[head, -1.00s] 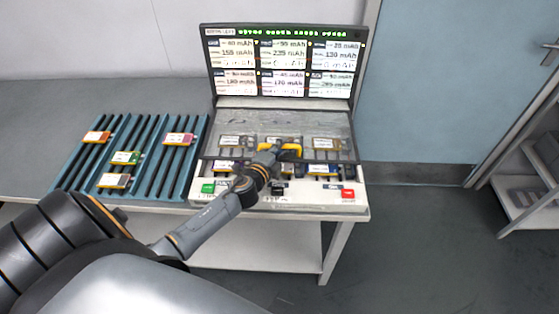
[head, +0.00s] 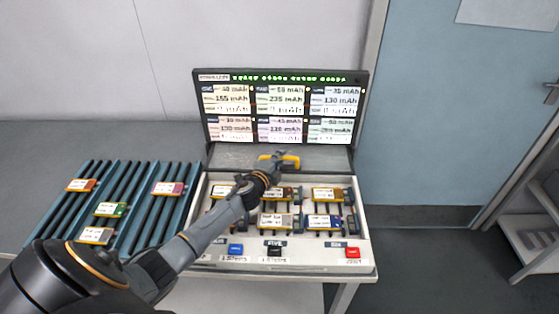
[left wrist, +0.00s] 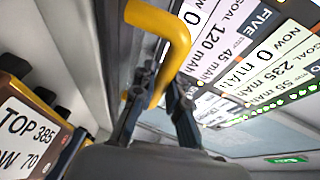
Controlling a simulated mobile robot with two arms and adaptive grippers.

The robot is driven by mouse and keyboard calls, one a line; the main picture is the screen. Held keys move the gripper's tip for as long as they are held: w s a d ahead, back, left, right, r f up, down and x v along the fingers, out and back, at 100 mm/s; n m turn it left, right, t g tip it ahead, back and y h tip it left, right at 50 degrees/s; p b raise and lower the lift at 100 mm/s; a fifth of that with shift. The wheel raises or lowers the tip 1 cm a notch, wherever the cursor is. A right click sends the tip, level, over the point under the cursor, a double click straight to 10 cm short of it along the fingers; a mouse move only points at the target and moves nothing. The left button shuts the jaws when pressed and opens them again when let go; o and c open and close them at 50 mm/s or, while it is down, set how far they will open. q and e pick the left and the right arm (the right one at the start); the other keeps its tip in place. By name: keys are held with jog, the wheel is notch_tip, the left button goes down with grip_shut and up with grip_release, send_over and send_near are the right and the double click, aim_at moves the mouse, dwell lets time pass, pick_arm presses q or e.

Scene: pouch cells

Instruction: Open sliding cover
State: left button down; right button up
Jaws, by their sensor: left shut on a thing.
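The sliding cover (head: 230,157) is a grey see-through panel, now at the back of the tester, just below the screen. Its yellow handle (head: 291,161) stands at the cover's front edge and also shows large in the left wrist view (left wrist: 172,28). My left gripper (head: 277,158) is shut on the handle; in the left wrist view its dark fingers (left wrist: 152,95) close around the yellow bar. Below the cover, the cell bays lie uncovered with several pouch cells (head: 325,221) in them. My arm hides part of the left bays. My right gripper is not in view.
A screen (head: 280,112) with capacity readings stands behind the tester. Blue, black and red buttons (head: 353,253) line the tester's front. A blue slotted rack (head: 142,215) with several cells stands to the left. Grey table top (head: 60,140) is free behind the rack.

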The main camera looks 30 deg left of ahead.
pick_arm(q)
jog(key=c, duration=1.6)
grip_release()
jog(key=shift+s, duration=0.1)
jog(key=v, duration=1.2)
jog(key=shift+f, duration=0.1)
